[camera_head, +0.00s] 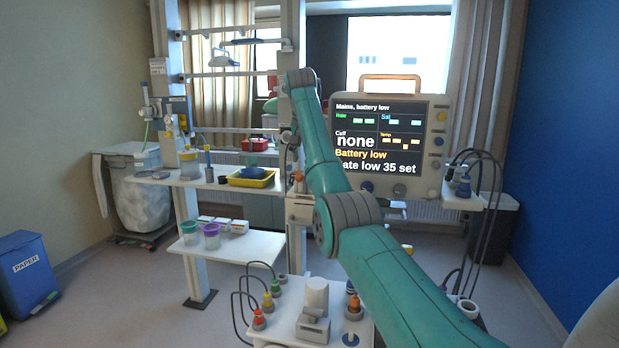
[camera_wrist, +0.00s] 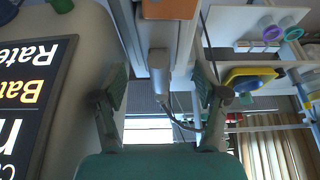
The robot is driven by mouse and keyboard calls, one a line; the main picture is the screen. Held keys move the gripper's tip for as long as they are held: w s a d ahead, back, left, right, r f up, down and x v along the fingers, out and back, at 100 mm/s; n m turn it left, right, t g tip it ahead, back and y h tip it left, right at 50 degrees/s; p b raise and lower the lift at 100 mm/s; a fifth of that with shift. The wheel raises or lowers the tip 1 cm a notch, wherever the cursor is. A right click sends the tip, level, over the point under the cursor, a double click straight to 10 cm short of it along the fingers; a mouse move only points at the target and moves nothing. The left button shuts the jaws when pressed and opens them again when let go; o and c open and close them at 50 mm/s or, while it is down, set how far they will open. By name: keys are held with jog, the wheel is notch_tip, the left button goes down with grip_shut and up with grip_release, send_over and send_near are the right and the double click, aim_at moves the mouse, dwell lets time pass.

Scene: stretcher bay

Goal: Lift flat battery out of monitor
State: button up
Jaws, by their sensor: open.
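The monitor (camera_head: 433,150) stands right of my arm in the head view, with an orange handle on top. Its screen reads "Mains, battery low" and "Battery low". In the wrist view the monitor's screen (camera_wrist: 37,100) fills the left edge, upside down. My gripper (camera_wrist: 160,88) is open, its two fingers wide apart beside the monitor. A pale grey block with a rounded end (camera_wrist: 159,68) shows between the fingers; I cannot tell whether it is in reach or behind them. I cannot make out the flat battery for certain. My arm hides part of the monitor's left side in the head view.
A pale post and rails stand behind my arm. A shelf (camera_head: 215,180) at left holds a yellow tray (camera_head: 251,181). A lower shelf (camera_head: 240,248) holds lidded jars. A white surface (camera_head: 285,325) with coloured knobs lies in front. Open floor lies at left.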

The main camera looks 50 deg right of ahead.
jog(key=x, duration=0.3)
jog(key=shift+d+f, duration=0.1)
jog(key=shift+f, duration=0.05)
grip_shut()
